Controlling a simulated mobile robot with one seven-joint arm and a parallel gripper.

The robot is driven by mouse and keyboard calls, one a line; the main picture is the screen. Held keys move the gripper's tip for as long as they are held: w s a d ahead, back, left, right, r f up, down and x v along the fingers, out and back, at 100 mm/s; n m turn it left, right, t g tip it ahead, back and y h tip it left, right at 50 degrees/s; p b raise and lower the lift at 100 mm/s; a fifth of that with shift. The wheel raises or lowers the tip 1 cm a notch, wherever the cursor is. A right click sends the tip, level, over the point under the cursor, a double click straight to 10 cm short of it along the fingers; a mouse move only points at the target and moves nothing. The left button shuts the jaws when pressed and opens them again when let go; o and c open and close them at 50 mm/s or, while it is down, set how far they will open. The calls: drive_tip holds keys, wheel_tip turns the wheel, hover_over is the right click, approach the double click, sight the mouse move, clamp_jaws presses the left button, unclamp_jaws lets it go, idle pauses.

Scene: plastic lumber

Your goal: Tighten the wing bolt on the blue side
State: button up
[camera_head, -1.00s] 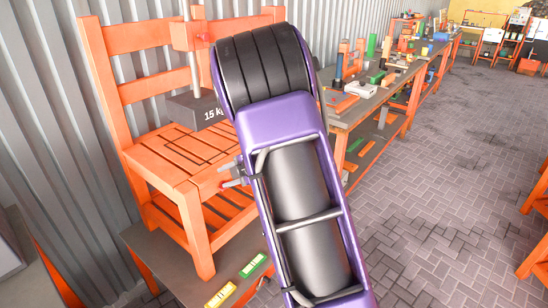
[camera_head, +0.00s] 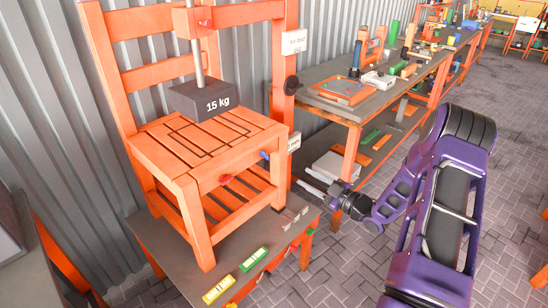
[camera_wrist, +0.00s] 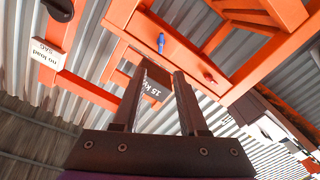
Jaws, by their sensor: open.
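The orange slatted chair (camera_head: 190,155) stands on a dark table. The blue wing bolt (camera_head: 265,155) is on the chair's front rail near its right end; a red wing bolt (camera_head: 225,178) is further left on the same rail. My gripper (camera_head: 306,180) is open and empty, to the right of the chair and apart from both bolts. In the upside-down wrist view, the blue wing bolt (camera_wrist: 161,43) shows just beyond and between the tips of my gripper (camera_wrist: 161,72). The red wing bolt (camera_wrist: 209,78) shows to the right of the fingers.
A 15 kg weight (camera_head: 208,98) hangs on a rod over the seat. An orange post carries a "no load" label (camera_head: 294,42) and a black knob (camera_head: 292,85). Green (camera_head: 253,259) and yellow (camera_head: 219,291) levels lie in front. A workbench (camera_head: 345,105) stands behind right.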

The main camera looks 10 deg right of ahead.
sight(267, 156)
drive_tip(key=x, duration=1.6)
drive_tip(key=shift+w+a+f, duration=0.1)
drive_tip(key=shift+w+a, duration=0.05)
clamp_jaws()
